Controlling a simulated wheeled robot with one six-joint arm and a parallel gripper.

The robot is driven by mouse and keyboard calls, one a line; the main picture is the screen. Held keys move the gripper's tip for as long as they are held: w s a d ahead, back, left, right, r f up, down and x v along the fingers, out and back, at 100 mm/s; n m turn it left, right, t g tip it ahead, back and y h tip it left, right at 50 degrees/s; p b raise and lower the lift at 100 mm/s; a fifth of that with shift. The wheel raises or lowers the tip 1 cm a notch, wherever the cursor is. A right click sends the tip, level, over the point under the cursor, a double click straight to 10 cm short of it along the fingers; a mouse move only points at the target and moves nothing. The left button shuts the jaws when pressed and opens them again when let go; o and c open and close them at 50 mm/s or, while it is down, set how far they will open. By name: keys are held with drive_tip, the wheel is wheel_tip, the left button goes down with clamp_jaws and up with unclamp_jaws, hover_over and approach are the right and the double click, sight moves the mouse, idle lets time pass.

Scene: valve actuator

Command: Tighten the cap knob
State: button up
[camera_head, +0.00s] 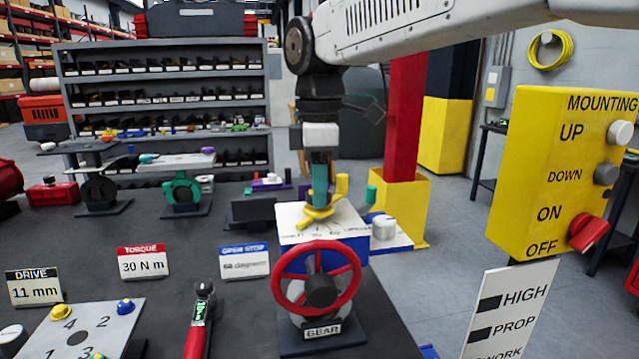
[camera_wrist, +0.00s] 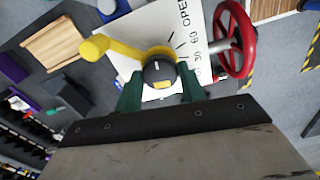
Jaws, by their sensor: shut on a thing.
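The cap knob (camera_wrist: 155,70) is a dark round knob with a white line, at the hub of a yellow pointer arm (camera_wrist: 112,48) in the wrist view. My gripper (camera_wrist: 160,80) has its two green fingers on either side of the knob and is shut on it. In the head view my gripper (camera_head: 320,196) points straight down onto the yellow pointer (camera_head: 317,215) on top of the valve actuator (camera_head: 294,222). There the fingers hide the knob. The white dial plate (camera_wrist: 198,28) has degree marks and the word OPEN.
A red handwheel (camera_head: 282,265) labelled GEAR stands in front of the actuator. A torque wrench (camera_head: 196,335) with a red handle lies to its left. A TORQUE 30 N m sign (camera_head: 143,263) stands on the bench. A yellow switch box (camera_head: 545,180) is at right.

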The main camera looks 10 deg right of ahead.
drive_tip(key=m, duration=0.8)
drive_tip(key=shift+m, duration=0.4)
drive_tip(key=m, duration=0.3)
drive_tip(key=shift+m, duration=2.3)
drive_tip(key=o, duration=1)
